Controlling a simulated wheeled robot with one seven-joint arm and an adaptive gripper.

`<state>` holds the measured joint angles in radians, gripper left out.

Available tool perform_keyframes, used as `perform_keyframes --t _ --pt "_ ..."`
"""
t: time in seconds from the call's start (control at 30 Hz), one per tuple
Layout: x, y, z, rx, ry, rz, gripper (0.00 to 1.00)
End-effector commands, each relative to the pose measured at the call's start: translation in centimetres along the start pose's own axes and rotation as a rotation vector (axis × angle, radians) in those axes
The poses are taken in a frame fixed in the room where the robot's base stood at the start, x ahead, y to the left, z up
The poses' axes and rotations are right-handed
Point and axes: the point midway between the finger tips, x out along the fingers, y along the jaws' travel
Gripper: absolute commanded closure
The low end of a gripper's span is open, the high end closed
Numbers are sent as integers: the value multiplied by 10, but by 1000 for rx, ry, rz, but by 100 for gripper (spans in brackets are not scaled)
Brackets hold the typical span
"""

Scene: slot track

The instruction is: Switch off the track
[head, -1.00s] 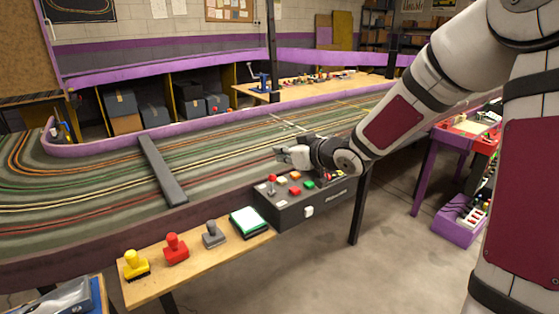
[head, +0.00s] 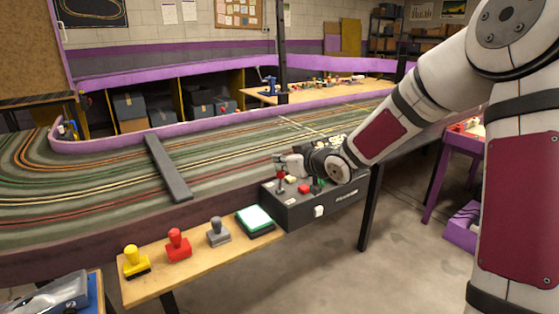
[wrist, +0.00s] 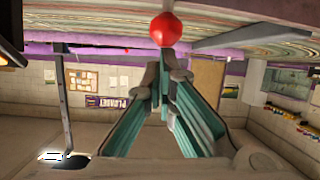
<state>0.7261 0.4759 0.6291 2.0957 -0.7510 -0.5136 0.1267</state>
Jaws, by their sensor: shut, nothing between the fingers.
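The black control box (head: 325,207) stands at the track's near edge, with coloured buttons and a red-tipped lever (head: 281,174) on top. My gripper (head: 278,159) is right at the lever, just above its red tip in the head view. In the wrist view, the lever's red ball (wrist: 165,29) is just beyond the fingertips of my gripper (wrist: 172,68). The fingers are together with nothing between them. I cannot tell whether they touch the ball. My wrist covers part of the box top, hiding some buttons.
The slot track (head: 90,190) runs behind the box, crossed by a dark bar (head: 167,168). A wooden shelf (head: 200,265) to the left carries yellow, red and grey stamp-like handles and a green-and-white pad (head: 255,219). Open floor lies at the right.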

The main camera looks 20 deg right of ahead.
Motion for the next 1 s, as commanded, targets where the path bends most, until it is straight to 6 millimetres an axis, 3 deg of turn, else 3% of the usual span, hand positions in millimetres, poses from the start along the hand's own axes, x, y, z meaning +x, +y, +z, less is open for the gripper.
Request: perform_keyframes --t 0.23,0.6,1.0 --pt "-2 0 0 0 -1 0 100" --pt "-30 -4 19 1 -2 0 100" --pt "-32 -4 26 3 -9 0 100"
